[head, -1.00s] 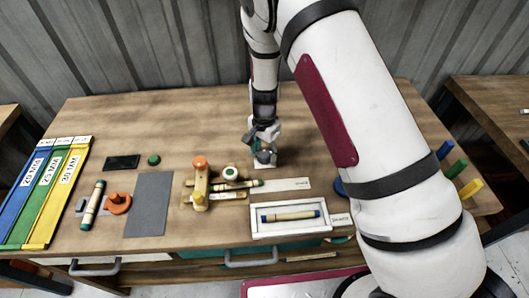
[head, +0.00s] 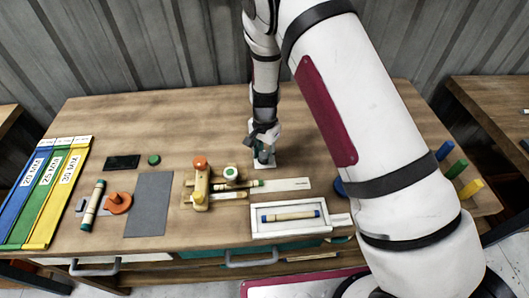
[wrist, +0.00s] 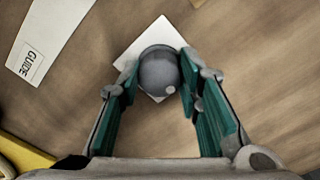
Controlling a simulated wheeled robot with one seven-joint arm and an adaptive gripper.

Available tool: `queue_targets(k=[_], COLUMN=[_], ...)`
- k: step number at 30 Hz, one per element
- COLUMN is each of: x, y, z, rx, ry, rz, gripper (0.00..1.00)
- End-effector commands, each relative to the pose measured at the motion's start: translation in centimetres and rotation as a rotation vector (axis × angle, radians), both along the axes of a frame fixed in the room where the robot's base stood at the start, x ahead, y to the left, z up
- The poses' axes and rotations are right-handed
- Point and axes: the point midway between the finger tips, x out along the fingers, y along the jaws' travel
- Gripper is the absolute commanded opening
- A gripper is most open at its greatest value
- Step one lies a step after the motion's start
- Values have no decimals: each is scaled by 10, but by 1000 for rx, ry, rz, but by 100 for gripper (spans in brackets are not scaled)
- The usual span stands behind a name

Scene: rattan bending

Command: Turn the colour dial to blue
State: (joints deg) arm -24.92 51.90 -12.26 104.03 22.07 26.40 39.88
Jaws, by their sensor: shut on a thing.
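The dial is a round dark grey knob (wrist: 157,72) on a white square plate (wrist: 128,62), seen from above in the wrist view. A small pale dot sits on the knob's lower right side in that view. No colour marks can be made out on the visible plate. My gripper (wrist: 160,74) has its teal-padded fingers closed on both sides of the knob. In the head view my gripper (head: 263,150) is at the plate (head: 265,165), near the table's middle, and hides most of the knob.
A white tray (head: 262,233) holds a rattan piece (head: 291,216). Blue, green and yellow pegs (head: 457,168) stand at right. The table behind the dial is clear.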

Motion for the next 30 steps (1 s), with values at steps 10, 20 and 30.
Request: queue_targets(k=[10,20,30], x=[1,1,1], y=[0,0,0], z=[0,0,0], rx=[1,1,1], ry=[0,-1,-1], rz=[231,544,825], gripper=[4,4,4])
